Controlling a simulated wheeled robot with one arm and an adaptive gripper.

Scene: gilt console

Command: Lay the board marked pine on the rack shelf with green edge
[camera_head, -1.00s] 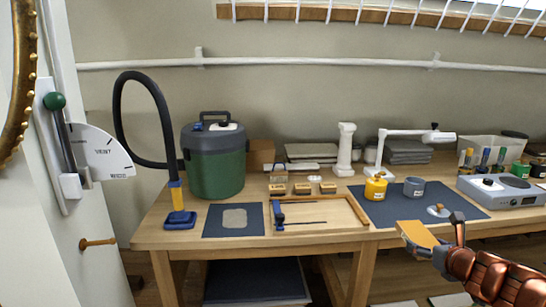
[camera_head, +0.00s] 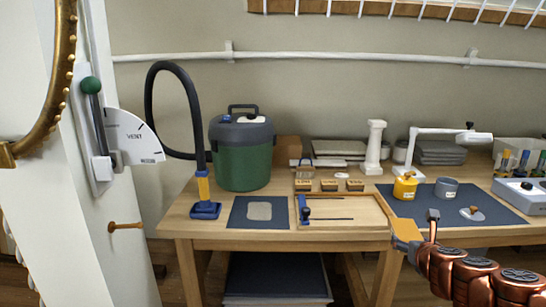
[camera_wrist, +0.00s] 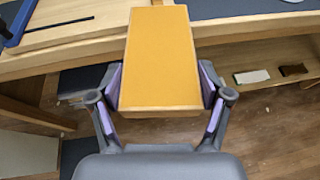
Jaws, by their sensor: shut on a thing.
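My gripper (camera_head: 412,241) is at the front edge of the workbench, right of centre in the head view. In the wrist view my gripper (camera_wrist: 162,92) is shut on a flat orange-yellow board (camera_wrist: 160,55), with a purple-padded finger against each side. The same board (camera_head: 406,228) shows small in the head view, just off the bench edge. I can read no mark on its visible face. I see no rack shelf with a green edge in either view.
The workbench (camera_head: 236,245) carries a green canister (camera_head: 242,160), a wooden tray (camera_head: 345,228), small labelled blocks (camera_head: 329,185), a yellow pot (camera_head: 405,186) and a white lamp (camera_head: 440,139). A wall lever (camera_head: 96,125) is at the left. Floor shows below the bench.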

